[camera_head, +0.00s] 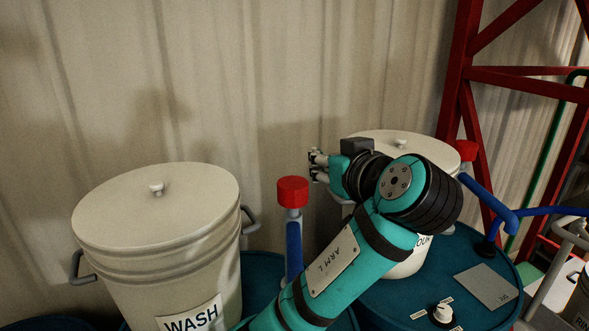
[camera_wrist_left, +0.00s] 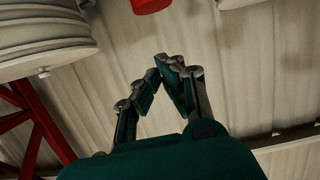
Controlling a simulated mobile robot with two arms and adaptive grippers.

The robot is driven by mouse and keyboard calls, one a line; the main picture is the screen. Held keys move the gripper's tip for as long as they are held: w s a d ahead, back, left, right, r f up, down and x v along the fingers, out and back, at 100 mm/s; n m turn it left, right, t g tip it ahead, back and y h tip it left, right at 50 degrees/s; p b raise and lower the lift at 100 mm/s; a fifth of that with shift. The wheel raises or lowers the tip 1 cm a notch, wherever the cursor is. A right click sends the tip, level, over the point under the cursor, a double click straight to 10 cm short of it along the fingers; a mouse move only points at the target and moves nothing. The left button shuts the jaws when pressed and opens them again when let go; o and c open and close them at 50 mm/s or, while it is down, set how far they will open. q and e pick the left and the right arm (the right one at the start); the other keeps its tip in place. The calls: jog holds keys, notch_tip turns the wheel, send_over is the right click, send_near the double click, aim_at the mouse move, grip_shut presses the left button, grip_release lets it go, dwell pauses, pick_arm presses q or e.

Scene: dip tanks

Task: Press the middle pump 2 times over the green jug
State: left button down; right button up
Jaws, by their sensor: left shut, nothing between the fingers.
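A red pump head (camera_head: 292,192) on a grey collar and blue stem stands between two cream tanks. A red part also shows at the top edge of the left wrist view (camera_wrist_left: 150,5). Another red pump head (camera_head: 466,150) with a blue spout stands right of the second tank, partly hidden. I cannot tell for sure which is the middle pump. My left gripper (camera_head: 314,167) is shut and empty, up and right of the nearer red head, apart from it. Its fingertips meet in the left wrist view (camera_wrist_left: 165,70). The green jug and my right gripper are not in view.
The lidded WASH tank (camera_head: 155,225) stands at left. A second lidded tank (camera_head: 418,153) is partly behind my left arm. Blue drums (camera_head: 390,300) stand below. A red frame (camera_head: 465,70) rises at right, and a corrugated wall (camera_head: 230,80) closes the back.

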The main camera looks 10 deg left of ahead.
pick_arm(q)
jog(key=p, duration=0.6)
send_over(298, 186)
notch_tip(298, 186, down, 2)
jog(key=shift+w+a+f, duration=0.1)
jog(key=shift+w+a, duration=0.05)
notch_tip(298, 186, down, 4)
jog(key=shift+r+p, duration=0.2)
jog(key=shift+p, duration=0.55)
jog(key=shift+d+f, duration=0.25)
jog(key=shift+f, duration=0.2)
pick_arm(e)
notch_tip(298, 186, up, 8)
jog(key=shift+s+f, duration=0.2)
pick_arm(q)
jog(key=shift+f, duration=0.1)
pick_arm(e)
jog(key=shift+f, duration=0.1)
